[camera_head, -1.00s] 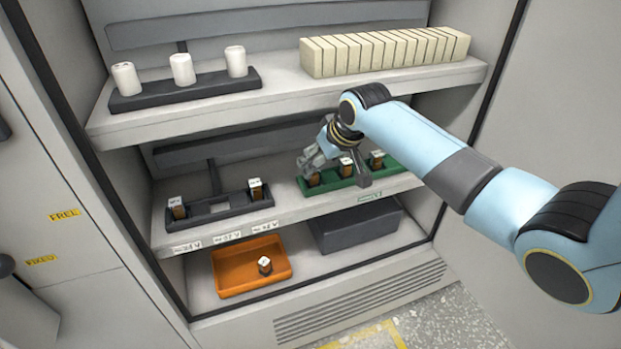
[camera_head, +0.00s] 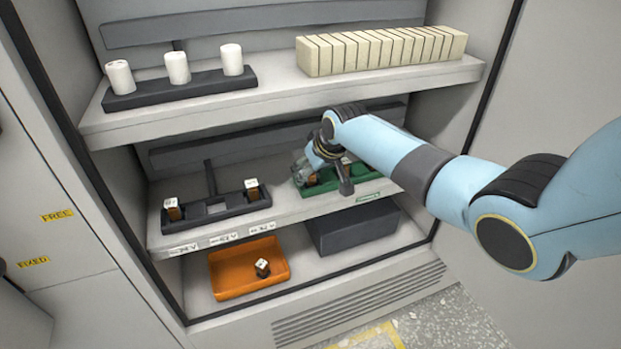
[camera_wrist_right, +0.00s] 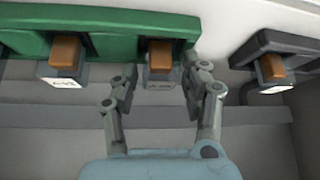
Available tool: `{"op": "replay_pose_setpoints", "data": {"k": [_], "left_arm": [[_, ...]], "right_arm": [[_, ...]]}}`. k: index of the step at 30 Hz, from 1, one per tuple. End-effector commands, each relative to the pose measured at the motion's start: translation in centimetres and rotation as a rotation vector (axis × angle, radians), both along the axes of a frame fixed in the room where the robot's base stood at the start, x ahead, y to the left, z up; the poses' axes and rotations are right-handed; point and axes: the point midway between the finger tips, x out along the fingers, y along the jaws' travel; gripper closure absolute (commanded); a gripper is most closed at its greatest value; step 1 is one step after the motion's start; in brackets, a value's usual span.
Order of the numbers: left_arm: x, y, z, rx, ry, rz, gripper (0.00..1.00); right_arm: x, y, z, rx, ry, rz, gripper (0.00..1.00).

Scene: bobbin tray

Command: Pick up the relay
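Relays with brown bodies and pale tops stand in a green tray (camera_head: 361,189) on the middle shelf. My right gripper (camera_head: 308,174) is at the left end of that tray and partly hides it. In the right wrist view the gripper (camera_wrist_right: 160,76) is open, with one finger on each side of the end relay (camera_wrist_right: 160,60); gaps show between fingers and relay. A second relay (camera_wrist_right: 66,56) stands beside it in the same tray. My left gripper is not in view.
A dark tray (camera_head: 218,211) to the left holds a relay (camera_head: 173,210) and another relay (camera_head: 252,190), with an empty slot between. Below, an orange bin (camera_head: 228,284) holds one relay (camera_head: 262,268); a dark grey box (camera_head: 352,232) stands beside it. The upper shelf (camera_head: 285,98) overhangs.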

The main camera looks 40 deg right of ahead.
Motion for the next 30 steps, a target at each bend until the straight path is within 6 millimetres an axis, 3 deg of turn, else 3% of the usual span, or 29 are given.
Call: {"op": "replay_pose_setpoints", "data": {"k": [1,10,19,24,30], "left_arm": [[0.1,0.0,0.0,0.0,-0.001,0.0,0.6],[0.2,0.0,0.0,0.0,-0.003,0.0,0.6],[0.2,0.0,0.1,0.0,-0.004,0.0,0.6],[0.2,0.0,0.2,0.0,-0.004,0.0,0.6],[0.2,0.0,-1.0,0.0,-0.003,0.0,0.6]], "right_arm": [[0.0,0.0,0.0,0.0,0.0,0.0,0.62],[0.0,0.0,0.0,0.0,0.0,0.0,1.0],[0.0,0.0,0.3,0.0,-0.001,0.0,1.0],[0.1,0.0,1.8,0.0,-0.004,0.0,1.0],[-1.2,0.0,0.9,-0.007,-0.156,0.001,1.0]]}}
